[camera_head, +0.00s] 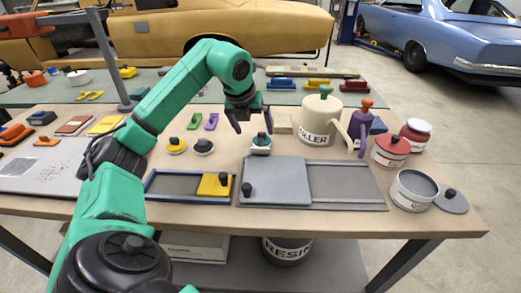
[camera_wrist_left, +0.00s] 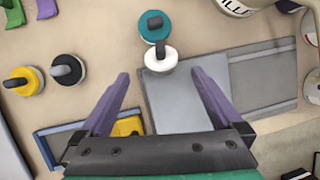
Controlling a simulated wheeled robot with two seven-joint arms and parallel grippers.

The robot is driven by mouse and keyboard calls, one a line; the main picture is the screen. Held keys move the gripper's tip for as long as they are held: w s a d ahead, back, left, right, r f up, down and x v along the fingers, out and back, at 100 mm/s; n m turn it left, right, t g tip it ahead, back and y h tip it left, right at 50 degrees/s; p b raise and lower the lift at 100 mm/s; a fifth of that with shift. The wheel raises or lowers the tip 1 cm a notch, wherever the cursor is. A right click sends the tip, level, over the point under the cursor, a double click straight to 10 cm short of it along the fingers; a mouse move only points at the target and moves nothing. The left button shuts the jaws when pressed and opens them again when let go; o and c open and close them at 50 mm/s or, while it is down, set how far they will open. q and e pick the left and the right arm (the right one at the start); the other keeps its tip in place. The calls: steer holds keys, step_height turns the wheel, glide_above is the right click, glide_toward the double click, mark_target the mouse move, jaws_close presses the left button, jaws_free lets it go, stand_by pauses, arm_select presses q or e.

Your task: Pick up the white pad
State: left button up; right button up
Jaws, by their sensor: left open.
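The white pad (camera_head: 260,150) is a small round disc with a dark knob on the tan workbench, just behind the grey sliding plate. In the left wrist view the white pad (camera_wrist_left: 159,63) lies ahead of the fingertips, near the plate's edge. A teal pad (camera_wrist_left: 154,22) with a black knob sits directly behind it, close or touching. My left gripper (camera_head: 252,125) is open, fingers pointing down, above and slightly behind the pads in the head view. In the left wrist view nothing is between my left gripper's fingers (camera_wrist_left: 160,76). My right gripper is not in view.
A yellow pad (camera_head: 176,147) and a black pad with a pale rim (camera_head: 203,149) stand to the left. The grey sliding plate (camera_head: 277,181) and a blue-framed tray (camera_head: 172,188) lie in front. A cream filler can (camera_head: 320,112) and a purple bottle (camera_head: 361,126) stand right.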

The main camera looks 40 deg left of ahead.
mark_target(259, 145)
arm_select(q)
steer(key=p+x, duration=0.1)
steer(key=x, duration=0.9)
steer(key=shift+w+d+f, duration=0.1)
steer(key=shift+f, duration=0.1)
steer(key=shift+r, duration=0.1)
steer(key=c, duration=1.4)
